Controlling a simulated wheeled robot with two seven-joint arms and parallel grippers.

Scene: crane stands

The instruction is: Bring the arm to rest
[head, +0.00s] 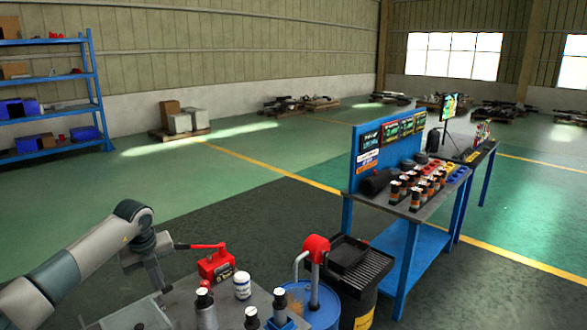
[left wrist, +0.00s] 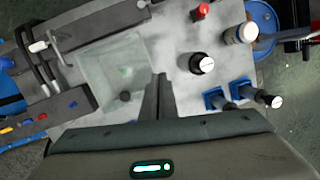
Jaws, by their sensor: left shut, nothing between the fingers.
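My left arm comes in from the left in the head view, bent at the elbow. My left gripper (head: 164,289) points down over the grey workbench (head: 187,289). In the left wrist view its two fingers (left wrist: 158,82) are together with nothing between them. They are above the bench top (left wrist: 165,45), beside a clear square plate (left wrist: 115,68). My right gripper shows in neither view.
Blue holders (left wrist: 215,98) stand right of the fingers. A blue drum (head: 322,310) is beyond the bench. A blue-framed stand (head: 425,262) is at right.

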